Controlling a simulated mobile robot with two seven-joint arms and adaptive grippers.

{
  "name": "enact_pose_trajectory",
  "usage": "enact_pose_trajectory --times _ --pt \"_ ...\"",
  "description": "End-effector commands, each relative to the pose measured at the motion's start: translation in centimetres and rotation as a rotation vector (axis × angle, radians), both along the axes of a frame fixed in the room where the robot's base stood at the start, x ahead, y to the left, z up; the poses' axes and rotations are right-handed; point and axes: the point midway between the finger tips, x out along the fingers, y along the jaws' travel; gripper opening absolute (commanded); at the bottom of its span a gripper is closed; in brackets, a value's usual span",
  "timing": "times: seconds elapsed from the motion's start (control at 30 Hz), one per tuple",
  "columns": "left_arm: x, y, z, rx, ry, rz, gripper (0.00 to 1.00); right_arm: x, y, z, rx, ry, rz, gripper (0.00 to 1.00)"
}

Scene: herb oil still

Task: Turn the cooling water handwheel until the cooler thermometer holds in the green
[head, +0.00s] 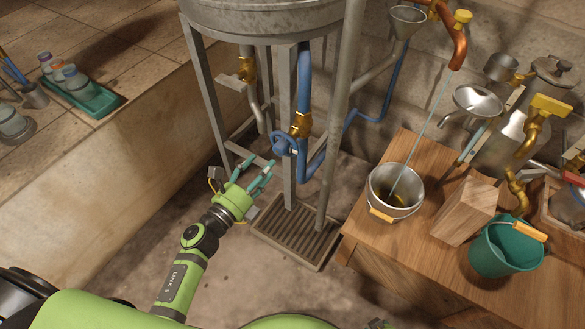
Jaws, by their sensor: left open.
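A blue handwheel (284,145) sits on the blue water pipe, below a brass fitting (300,124), under the large grey metal vessel (262,18). My left gripper (258,172) reaches up from the lower left. Its teal fingers are open and apart, with nothing between them. The fingertips are just below and left of the handwheel; they look close, but I cannot tell whether they touch it. I cannot make out a cooler thermometer or a green band in this view. My right gripper is not seen.
Grey legs (207,95) of the vessel's stand and a floor grate (297,236) surround the pipe. At right, a wooden bench (405,262) holds a steel bucket (391,212), a wooden block (464,208), a teal bucket (505,250) and metal vessels. A tiled ledge (125,58) runs along the left.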

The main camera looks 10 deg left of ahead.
Motion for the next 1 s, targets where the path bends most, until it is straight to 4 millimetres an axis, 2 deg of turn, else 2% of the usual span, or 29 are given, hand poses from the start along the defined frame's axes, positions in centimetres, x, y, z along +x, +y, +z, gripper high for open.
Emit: enact_pose_trajectory --times 0.03,0.1,0.23,0.6,0.97,1.0 --pt "0.1 0.2 -1.1 0.038 -0.004 0.002 0.58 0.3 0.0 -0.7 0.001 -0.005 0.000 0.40" --pt "0.4 0.4 -1.4 0.070 -0.006 0.004 0.58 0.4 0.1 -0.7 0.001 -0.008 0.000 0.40" --pt "1.5 0.0 -1.2 0.082 -0.009 0.004 0.58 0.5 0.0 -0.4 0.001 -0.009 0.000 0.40" --pt "6.3 -1.8 -1.3 0.075 -0.007 0.004 0.58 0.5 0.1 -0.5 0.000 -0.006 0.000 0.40" --pt "6.8 -2.1 -1.3 0.076 -0.006 0.003 0.58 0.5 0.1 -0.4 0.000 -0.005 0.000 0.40" --pt "6.8 -2.1 -1.3 0.076 -0.006 0.003 0.46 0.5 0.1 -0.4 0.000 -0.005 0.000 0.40"
